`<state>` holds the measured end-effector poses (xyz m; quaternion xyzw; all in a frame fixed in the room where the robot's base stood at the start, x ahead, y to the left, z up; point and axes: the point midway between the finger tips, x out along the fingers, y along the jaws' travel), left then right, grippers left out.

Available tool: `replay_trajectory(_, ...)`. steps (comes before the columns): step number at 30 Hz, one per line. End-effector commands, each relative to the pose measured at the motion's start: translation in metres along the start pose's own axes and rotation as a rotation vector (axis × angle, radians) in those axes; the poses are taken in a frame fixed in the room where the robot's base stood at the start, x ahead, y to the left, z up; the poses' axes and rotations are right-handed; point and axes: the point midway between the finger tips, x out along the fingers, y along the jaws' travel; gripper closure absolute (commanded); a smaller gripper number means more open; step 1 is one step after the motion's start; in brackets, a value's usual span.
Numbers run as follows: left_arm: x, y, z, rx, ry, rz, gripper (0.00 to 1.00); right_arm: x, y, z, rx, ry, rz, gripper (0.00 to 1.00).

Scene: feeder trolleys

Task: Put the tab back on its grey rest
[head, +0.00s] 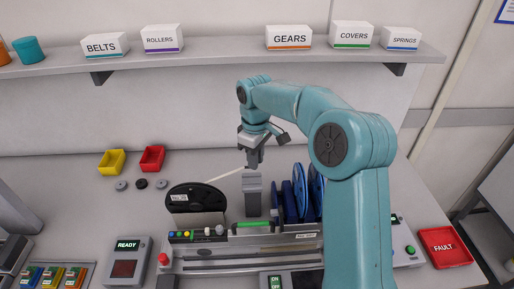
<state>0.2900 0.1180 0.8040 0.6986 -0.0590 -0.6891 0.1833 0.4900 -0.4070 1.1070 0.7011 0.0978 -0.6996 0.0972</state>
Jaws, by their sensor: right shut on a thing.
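My right gripper (254,163) points down near the middle of the bench, its arm coming in from the right. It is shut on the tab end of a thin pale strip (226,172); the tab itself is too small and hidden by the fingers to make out. The strip slants down left from the gripper to a black reel (197,196). A grey upright block (252,196), which looks like the grey rest, stands just below the gripper in the picture. I cannot tell whether they touch. My left gripper is not in view.
Blue reels (299,190) stand close to the right of the grey block. A feeder trolley top with coloured buttons (183,236) lies in front. Yellow (112,162) and red (152,158) bins sit back left. A shelf (215,61) with labelled boxes runs behind. A red FAULT tray (445,247) is at right.

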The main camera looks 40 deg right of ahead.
Motion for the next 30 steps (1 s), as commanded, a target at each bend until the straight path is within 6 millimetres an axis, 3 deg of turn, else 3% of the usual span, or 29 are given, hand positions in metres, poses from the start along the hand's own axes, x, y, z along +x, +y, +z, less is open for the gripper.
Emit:
replay_trajectory(5, 0.003, -0.001, 0.000, 0.000, -0.001, 0.000, 0.60, 0.013, 0.008, 0.006, -0.009, 0.002, 0.000, 1.00)
replay_trajectory(16, 0.029, -0.011, 0.000, 0.000, -0.001, 0.000, 0.60, 0.043, 0.008, 0.006, -0.006, 0.002, 0.000, 1.00)
replay_trajectory(30, 0.031, -0.011, -0.001, 0.000, 0.000, 0.000, 0.60, 0.045, 0.006, 0.004, -0.005, 0.002, 0.000, 1.00)
